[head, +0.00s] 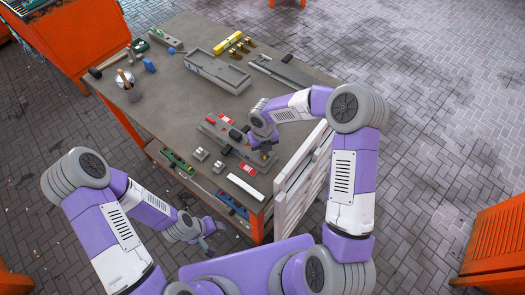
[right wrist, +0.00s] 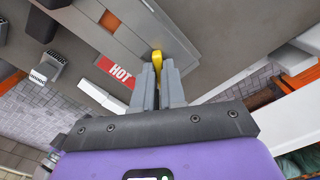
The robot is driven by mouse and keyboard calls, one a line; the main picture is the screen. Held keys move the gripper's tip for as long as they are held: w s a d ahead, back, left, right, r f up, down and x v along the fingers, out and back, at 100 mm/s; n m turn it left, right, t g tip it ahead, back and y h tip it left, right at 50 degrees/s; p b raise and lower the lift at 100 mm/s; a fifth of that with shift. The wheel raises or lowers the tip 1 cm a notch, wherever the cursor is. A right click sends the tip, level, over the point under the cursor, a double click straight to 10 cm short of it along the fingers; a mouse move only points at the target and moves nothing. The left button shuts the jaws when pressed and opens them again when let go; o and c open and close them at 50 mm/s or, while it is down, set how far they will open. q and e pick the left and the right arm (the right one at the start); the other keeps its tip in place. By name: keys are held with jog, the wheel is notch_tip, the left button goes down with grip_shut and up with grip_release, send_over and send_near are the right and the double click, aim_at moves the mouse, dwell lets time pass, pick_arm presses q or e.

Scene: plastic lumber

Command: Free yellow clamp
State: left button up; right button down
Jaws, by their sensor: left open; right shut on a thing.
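The yellow clamp (right wrist: 157,59) shows as a small yellow piece at the fingertips of my right gripper (right wrist: 160,70) in the right wrist view. The fingers are shut on it, and they hide part of it. It sits by the edge of a grey metal fixture (right wrist: 125,40). In the head view my right gripper (head: 262,148) is low over the front right of the workbench, at the fixture, and the clamp is mostly hidden there. My left gripper (head: 209,238) is open and empty, off the bench's front edge.
The workbench (head: 160,110) holds a grey tray (head: 218,72), a yellow tool (head: 228,42) and a metal cup (head: 124,79) further back. A red-and-white HOT label (right wrist: 117,72) lies beside the gripper. A pale slatted rack (head: 303,180) stands at the bench's right side.

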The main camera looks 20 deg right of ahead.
jog(key=shift+r+n+p, duration=0.1)
jog(key=shift+n+p, duration=0.9)
jog(key=shift+n, duration=0.7)
jog(key=shift+n+p, duration=0.5)
jog(key=shift+p, duration=0.15)
jog(key=shift+n+p, duration=0.8)
jog(key=shift+n, duration=0.6)
jog(key=c, duration=1.1)
grip_release()
jog(key=shift+o, duration=0.2)
